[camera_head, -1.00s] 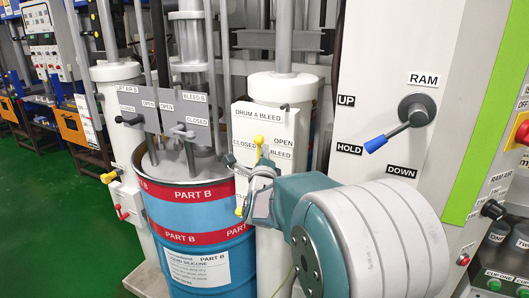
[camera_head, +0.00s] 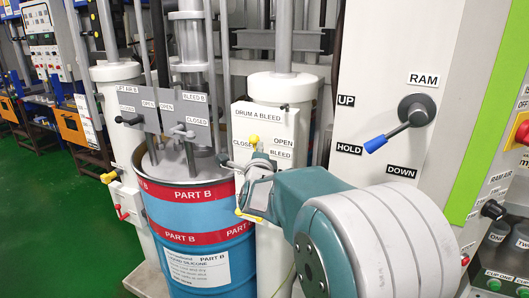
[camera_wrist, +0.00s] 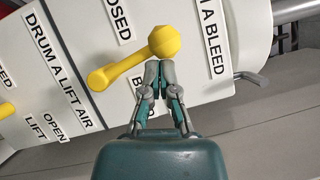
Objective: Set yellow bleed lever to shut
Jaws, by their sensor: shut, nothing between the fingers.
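The yellow bleed lever (camera_wrist: 130,60) is on the white drum A panel in the wrist view, with a thick rounded head at one end and a slimmer arm at the other. The CLOSED label (camera_wrist: 118,20) is beside it; a label starting with B is partly hidden by my fingers. My gripper (camera_wrist: 160,68) is shut and empty, its tips right at the lever's thick head; I cannot tell whether they touch. In the head view the lever's yellow top (camera_head: 253,140) shows between the CLOSED and OPEN labels, above my gripper (camera_head: 226,160); its lower part is hidden.
Another yellow handle (camera_wrist: 6,110) is at the wrist view's left edge, by the lift air labels. The blue-tipped RAM lever (camera_head: 400,130) is on the right. The PART B drum (camera_head: 195,220) stands left of my gripper. A grey rod (camera_wrist: 250,78) juts near the panel.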

